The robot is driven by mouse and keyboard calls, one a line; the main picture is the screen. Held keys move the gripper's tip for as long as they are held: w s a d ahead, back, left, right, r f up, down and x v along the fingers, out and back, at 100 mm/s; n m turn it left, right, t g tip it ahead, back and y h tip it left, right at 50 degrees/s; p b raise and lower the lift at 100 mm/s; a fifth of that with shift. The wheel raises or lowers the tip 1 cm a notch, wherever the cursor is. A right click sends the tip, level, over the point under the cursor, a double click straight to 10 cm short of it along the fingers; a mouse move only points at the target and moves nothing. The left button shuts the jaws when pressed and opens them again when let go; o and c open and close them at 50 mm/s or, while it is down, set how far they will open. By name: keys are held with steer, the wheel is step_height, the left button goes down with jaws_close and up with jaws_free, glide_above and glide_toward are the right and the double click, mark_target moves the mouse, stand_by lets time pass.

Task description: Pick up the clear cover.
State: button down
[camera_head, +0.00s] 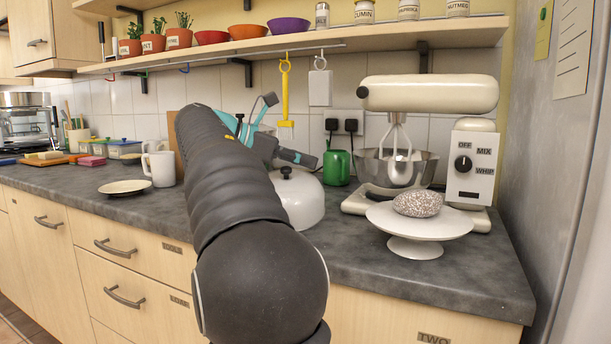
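A dome-shaped cover (299,203) with a small dark knob on top sits on the grey counter, right of my arm. It looks whitish rather than see-through here, and my arm hides its left part. My gripper (288,130), dark with teal parts, is above the cover and points to the right. Its two fingers are spread apart with nothing seen between them. The lower finger is a little above the knob in the picture; I cannot tell the gap in depth.
A white cake stand (412,246) holding a speckled oval thing (417,203) stands to the right, before a cream stand mixer (430,95). A white mug (160,168) and plate (125,188) are left. A shelf (400,36) runs above.

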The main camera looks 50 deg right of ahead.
steer(key=shift+r, duration=2.65)
steer(key=shift+c, duration=1.9)
jaws_free()
